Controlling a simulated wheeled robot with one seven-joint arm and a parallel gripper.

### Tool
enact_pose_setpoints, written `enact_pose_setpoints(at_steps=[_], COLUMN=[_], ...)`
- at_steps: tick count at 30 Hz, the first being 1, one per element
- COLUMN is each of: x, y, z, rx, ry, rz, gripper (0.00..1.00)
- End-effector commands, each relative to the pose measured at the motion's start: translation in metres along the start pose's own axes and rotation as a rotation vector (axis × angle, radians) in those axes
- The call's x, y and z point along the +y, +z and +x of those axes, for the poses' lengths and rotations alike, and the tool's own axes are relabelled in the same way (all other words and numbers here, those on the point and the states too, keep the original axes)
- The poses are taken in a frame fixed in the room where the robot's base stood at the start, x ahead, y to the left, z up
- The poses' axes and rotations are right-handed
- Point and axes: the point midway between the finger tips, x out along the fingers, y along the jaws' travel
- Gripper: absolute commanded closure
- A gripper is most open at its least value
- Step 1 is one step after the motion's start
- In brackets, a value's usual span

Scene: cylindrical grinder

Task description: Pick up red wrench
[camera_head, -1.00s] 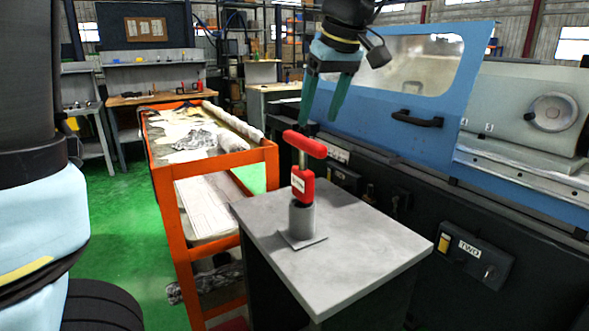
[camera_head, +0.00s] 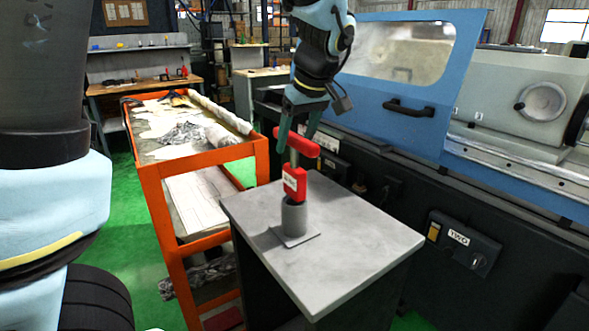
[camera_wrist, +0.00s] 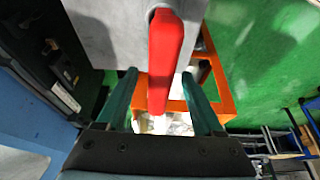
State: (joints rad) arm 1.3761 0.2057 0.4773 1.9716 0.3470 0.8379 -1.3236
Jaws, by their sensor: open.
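The red wrench (camera_head: 295,184) stands upright in a grey cylindrical holder (camera_head: 293,217) on a grey-topped stand (camera_head: 345,250). It has a red T-shaped handle at the top, a metal shaft and a red lower block. My gripper (camera_head: 297,142) is open, pointing down at the height of the T-handle, with its green fingers around or just beside it. In the wrist view the red handle (camera_wrist: 164,60) runs between the two open fingers (camera_wrist: 158,95). I cannot tell whether either finger touches it.
An orange cart (camera_head: 205,157) with papers and cloths stands left of the stand. The blue-doored grinder (camera_head: 405,108) is close on the right, with a black control box (camera_head: 463,245) low on its front. The stand's top around the holder is clear.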

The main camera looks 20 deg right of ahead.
Motion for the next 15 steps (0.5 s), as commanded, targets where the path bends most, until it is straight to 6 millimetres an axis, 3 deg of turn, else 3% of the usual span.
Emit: enact_pose_setpoints(at_steps=[4,11,15], x=[-0.0003,0.0001,0.0002], y=[-0.0002,0.0002,0.0002], z=[0.0127,0.0149,0.0147], rx=[0.000,0.000,0.000], ry=[-0.001,0.001,0.001], rz=[0.001,0.001,0.001], gripper=[0.31,0.31,0.46])
